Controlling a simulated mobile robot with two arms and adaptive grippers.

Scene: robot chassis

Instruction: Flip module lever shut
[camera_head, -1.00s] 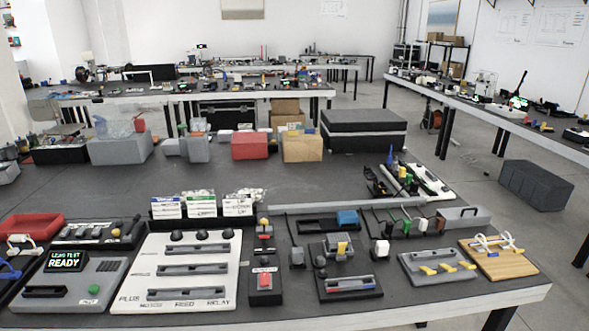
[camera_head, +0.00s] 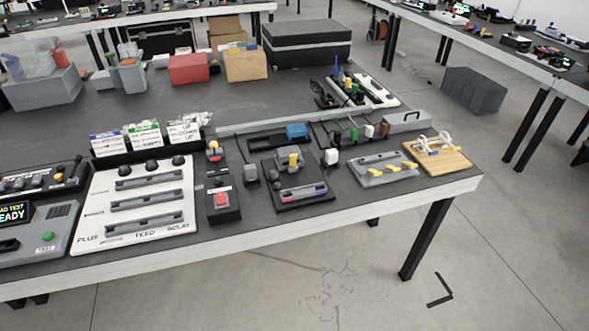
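A black module (camera_head: 292,190) sits near the front edge of the table, in the middle of the picture. A yellow lever-like part (camera_head: 294,158) stands up on its grey block. A red and blue strip (camera_head: 303,191) lies along its front. Neither of my grippers is in view.
A red-button box (camera_head: 222,202) and a white slotted board (camera_head: 135,210) stand left of the module. A wooden board with white cords (camera_head: 437,157) lies at the table's right end. A long grey rail (camera_head: 265,124) runs behind.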

